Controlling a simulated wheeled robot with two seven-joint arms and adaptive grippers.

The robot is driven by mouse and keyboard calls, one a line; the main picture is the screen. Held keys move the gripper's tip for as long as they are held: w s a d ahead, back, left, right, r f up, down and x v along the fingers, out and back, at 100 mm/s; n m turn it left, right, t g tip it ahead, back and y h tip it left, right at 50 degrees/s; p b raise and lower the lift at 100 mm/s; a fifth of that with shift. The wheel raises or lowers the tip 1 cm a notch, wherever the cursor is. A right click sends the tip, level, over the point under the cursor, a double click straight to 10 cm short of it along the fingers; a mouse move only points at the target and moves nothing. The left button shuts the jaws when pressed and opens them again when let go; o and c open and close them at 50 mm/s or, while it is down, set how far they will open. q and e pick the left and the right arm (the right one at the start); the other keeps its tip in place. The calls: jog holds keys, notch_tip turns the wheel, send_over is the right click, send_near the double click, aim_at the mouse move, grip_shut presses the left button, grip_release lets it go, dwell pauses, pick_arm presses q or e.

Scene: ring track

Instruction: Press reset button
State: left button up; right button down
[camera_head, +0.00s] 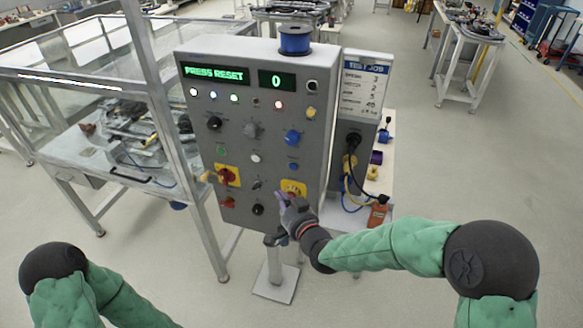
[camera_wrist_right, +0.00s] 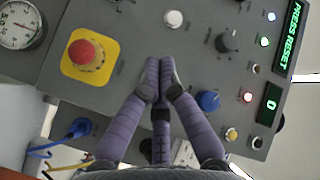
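A grey control panel (camera_head: 240,105) stands in front of me, with a green "PRESS RESET" display (camera_head: 214,74) and a "0" display (camera_head: 277,80). I cannot read which button is labelled reset. My right gripper (camera_head: 285,203) is at the lower right of the panel, partly over a yellow plate (camera_head: 293,187). In the wrist view the right gripper (camera_wrist_right: 158,68) has its fingertips together and empty. A red mushroom button (camera_wrist_right: 86,52) on a yellow plate is beside them. A small blue button (camera_head: 293,167) is just above the gripper in the head view. Contact cannot be told. My left gripper is out of view.
A blue knob (camera_wrist_right: 208,101) and a white button (camera_wrist_right: 173,19) are near the fingers. A blue spool (camera_head: 295,40) is on top of the panel. Cables and an orange item (camera_head: 377,214) are to its right. A framed table (camera_head: 95,165) stands left.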

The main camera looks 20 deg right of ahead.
aim_at(293, 166)
jog(key=shift+w+d+b, duration=0.25)
jog(key=shift+w+d, duration=0.6)
jog(key=shift+w, duration=0.35)
jog(key=shift+w+d+b, duration=0.25)
jog(key=shift+w+d, duration=0.55)
jog(key=shift+w, duration=0.45)
jog(key=shift+w+d+b, duration=0.25)
jog(key=shift+w+d, duration=0.6)
jog(key=shift+w, duration=0.35)
jog(key=shift+w+d+b, duration=0.25)
jog(key=shift+w+b, duration=0.05)
jog(key=shift+b, duration=0.1)
